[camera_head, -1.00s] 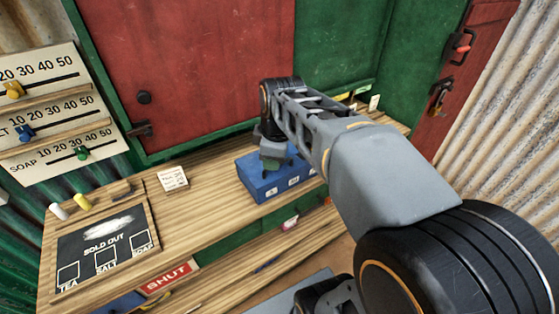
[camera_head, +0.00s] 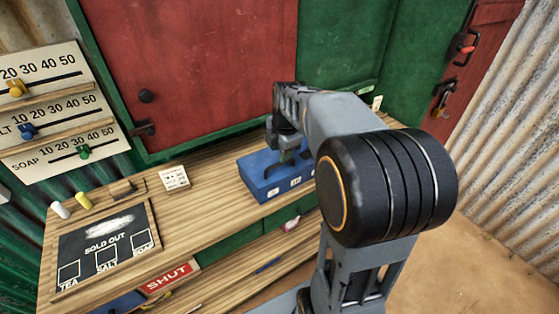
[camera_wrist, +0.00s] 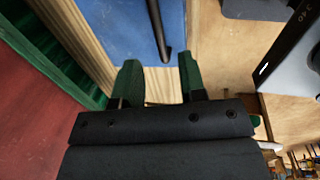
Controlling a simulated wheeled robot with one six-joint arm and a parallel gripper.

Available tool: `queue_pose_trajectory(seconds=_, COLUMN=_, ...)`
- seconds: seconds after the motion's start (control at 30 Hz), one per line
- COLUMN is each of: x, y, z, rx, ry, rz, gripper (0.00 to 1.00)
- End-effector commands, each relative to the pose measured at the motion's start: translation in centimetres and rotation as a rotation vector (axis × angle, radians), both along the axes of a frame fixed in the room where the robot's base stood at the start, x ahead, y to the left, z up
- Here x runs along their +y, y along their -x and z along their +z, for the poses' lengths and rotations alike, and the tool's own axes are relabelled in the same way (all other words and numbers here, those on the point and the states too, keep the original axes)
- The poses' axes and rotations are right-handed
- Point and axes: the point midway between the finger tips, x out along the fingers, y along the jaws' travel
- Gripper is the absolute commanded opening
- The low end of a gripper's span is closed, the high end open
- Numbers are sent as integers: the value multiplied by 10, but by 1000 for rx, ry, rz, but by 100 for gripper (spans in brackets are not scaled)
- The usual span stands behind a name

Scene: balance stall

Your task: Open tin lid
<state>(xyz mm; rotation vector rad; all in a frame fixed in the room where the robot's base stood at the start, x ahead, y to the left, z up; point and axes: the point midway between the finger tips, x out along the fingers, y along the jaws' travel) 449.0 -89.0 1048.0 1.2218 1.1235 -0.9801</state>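The blue tin (camera_head: 256,183) stands on the wooden counter with its lid apparently down; my gripper hides part of its top. My gripper (camera_head: 289,160) is over the tin's back right part in the head view. In the wrist view my gripper (camera_wrist: 160,75) has its two green fingers apart with nothing between their tips. The blue lid (camera_wrist: 190,15) fills the top middle there, with a thin dark bar (camera_wrist: 158,28) on it. The bar's end lies just ahead of the gap between the fingers. I cannot tell whether a finger touches the lid.
A red shutter (camera_head: 190,60) rises behind. A lower shelf holds a red "SHUT" sign (camera_head: 168,280).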

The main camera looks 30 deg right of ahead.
Motion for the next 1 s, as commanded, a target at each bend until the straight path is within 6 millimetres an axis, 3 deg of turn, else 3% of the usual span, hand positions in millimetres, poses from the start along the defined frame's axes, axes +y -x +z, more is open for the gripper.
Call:
queue_pose_trajectory(seconds=0.1, x=1, y=-4, z=-20, rx=3, ry=-1, rz=0, gripper=38)
queue_pose_trajectory(seconds=0.3, x=1, y=-8, z=-41, rx=1, ry=-1, rz=1, gripper=38)
queue_pose_trajectory(seconds=0.77, x=1, y=-10, z=-50, rx=-1, ry=0, rz=0, gripper=38)
queue_pose_trajectory(seconds=1.0, x=1, y=-10, z=-49, rx=-1, ry=0, rz=0, gripper=18)
